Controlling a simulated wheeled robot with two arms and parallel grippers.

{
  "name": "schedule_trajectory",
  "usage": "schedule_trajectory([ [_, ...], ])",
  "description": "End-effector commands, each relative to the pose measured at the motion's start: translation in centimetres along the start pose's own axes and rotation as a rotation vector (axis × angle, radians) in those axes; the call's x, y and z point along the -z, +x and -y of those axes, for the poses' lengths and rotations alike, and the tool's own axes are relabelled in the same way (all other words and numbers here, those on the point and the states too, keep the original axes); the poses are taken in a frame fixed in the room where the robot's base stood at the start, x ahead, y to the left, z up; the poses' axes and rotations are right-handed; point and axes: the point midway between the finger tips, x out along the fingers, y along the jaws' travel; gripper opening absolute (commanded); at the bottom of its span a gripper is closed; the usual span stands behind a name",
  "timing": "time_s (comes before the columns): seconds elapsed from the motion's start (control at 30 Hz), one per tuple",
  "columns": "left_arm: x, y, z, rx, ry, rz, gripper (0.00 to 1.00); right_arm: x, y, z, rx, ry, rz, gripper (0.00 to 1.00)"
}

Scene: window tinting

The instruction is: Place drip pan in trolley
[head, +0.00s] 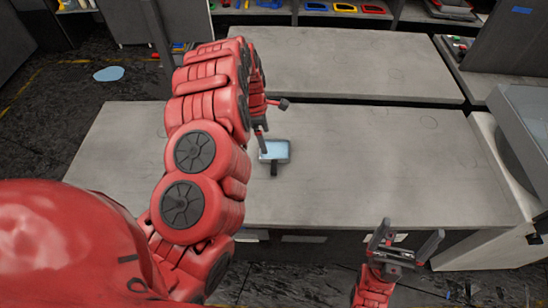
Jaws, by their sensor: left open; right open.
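A small shallow pan (281,147) with a pale blue inside and grey rim lies on the near grey worktop (375,150); it appears to be the drip pan. A short dark piece, perhaps its handle, sticks out on its near side. My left gripper (273,126) is open just behind the pan, with one finger reaching down to its left edge. I cannot tell whether they touch. My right gripper (406,238) is open and empty at the worktop's front edge. I cannot make out a trolley for certain.
A second grey worktop (340,62) lies behind, across a narrow gap. Coloured trays (344,7) sit on a shelf at the back. A pale cabinet (485,240) stands at the right. A light blue patch (108,73) lies on the dark floor. The worktop right of the pan is clear.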

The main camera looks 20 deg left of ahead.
Motion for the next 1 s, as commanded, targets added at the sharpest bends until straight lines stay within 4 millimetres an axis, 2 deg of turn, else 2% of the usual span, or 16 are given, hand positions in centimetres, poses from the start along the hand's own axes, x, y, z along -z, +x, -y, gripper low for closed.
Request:
schedule_trajectory([
  [0.03, 0.3, 1.8, 0.0, 0.001, 0.000, -0.002, 1.00, -0.3, -1.7, 0.1, 0.000, 0.000, 0.000, 1.00],
  [0.1, 0.4, 3.4, -0.1, -0.001, 0.000, -0.002, 1.00, -0.6, -3.2, 0.2, 0.000, 0.000, 0.001, 1.00],
  [0.47, 0.4, 10.2, -0.3, -0.008, 0.002, -0.003, 1.00, -1.6, -9.7, 0.5, 0.000, 0.000, 0.000, 1.00],
  [0.5, 0.2, 9.8, -0.3, -0.006, 0.002, -0.005, 1.00, -1.4, -8.4, 0.4, 0.000, 0.000, 0.001, 1.00],
  [0.53, 0.2, 10.0, -0.2, -0.005, 0.002, -0.005, 1.00, -1.4, -8.1, 0.4, 0.000, 0.000, 0.001, 1.00],
  [0.8, 0.1, 11.6, -0.3, -0.007, 0.002, -0.004, 1.00, -1.3, -7.7, 0.4, 0.000, 0.000, 0.001, 1.00],
  [1.0, -0.1, 13.4, -0.3, -0.004, 0.001, -0.006, 1.00, -1.1, -6.3, 0.3, 0.000, 0.000, 0.000, 1.00],
])
